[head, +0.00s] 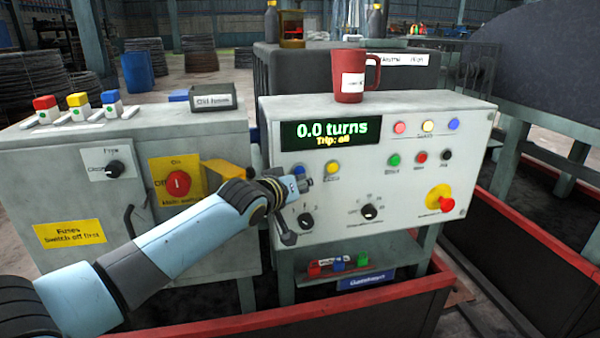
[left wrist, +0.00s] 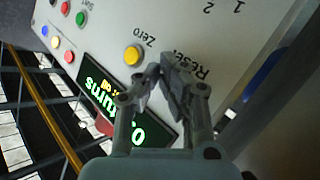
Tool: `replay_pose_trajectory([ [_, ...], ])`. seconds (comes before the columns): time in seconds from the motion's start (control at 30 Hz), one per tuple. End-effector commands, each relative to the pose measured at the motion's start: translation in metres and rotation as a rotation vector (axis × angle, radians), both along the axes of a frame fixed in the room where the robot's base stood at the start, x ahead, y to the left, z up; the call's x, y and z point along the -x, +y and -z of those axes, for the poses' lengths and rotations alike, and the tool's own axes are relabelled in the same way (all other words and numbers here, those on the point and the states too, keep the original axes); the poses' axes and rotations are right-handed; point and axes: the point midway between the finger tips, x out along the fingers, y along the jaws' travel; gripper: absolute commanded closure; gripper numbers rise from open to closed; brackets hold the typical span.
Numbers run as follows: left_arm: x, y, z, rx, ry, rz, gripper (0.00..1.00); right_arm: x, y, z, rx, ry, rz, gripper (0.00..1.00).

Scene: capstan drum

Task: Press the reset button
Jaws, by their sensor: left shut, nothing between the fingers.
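The control panel (head: 450,130) has a dark display (head: 332,133) reading "0.0 turns" and "Trip: off". Below it are a blue button (head: 299,169) and a yellow button (head: 333,167). My left gripper (head: 306,184) is shut and empty just in front of the blue button, covering part of it. In the left wrist view, my gripper (left wrist: 164,76) is over the panel beside the word "Reset", and the button there is hidden behind the fingers. The yellow button (left wrist: 133,55), marked "Zero", is clear beside them. I cannot tell whether the fingertips touch. My right gripper is out of view.
A red mug (head: 350,86) stands on the panel top. A selector knob (head: 305,219) is below my gripper, and a red emergency stop (head: 442,199) is at lower right. A grey switch cabinet (head: 130,170) is on the left. A red-edged barrier (head: 420,285) runs in front.

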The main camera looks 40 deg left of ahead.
Motion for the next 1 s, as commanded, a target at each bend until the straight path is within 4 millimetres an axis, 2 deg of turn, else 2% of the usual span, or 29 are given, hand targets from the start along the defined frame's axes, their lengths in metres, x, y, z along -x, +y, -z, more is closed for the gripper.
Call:
replay_pose_trajectory([
  [1.0,-0.0068,0.0081,-0.0003,0.0,0.0,0.0,1.0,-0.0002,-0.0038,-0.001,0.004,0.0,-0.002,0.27],
])
